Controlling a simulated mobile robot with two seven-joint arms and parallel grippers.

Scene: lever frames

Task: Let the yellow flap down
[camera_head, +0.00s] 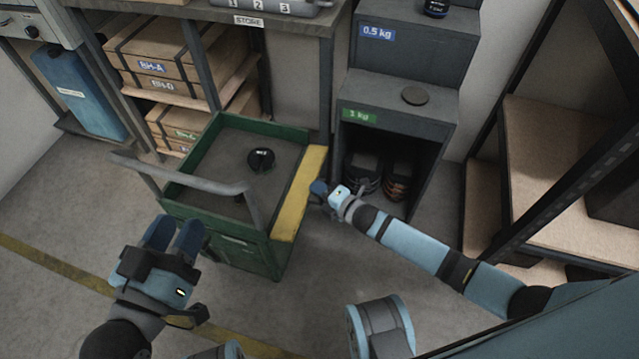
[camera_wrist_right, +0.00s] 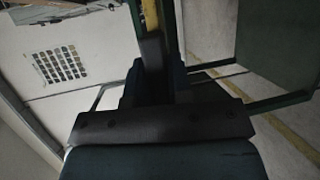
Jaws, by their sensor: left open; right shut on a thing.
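The yellow flap (camera_head: 300,195) runs along the right side of the green cart (camera_head: 232,232). I cannot tell its exact angle. My right gripper (camera_head: 322,190) is at the flap's outer right edge and is shut on it. In the right wrist view, a narrow yellow part of the flap (camera_wrist_right: 150,18) shows above a dark grey piece between the fingers (camera_wrist_right: 150,88). The fingertips are partly hidden in the dark. My left gripper (camera_head: 176,234) is open and empty, in front of the cart and left of the flap.
A black weight (camera_head: 261,159) lies in the cart's tray. The cart's grey handle (camera_head: 190,183) is on its left side. Wooden shelves (camera_head: 555,140) stand far right. Floor in front is clear.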

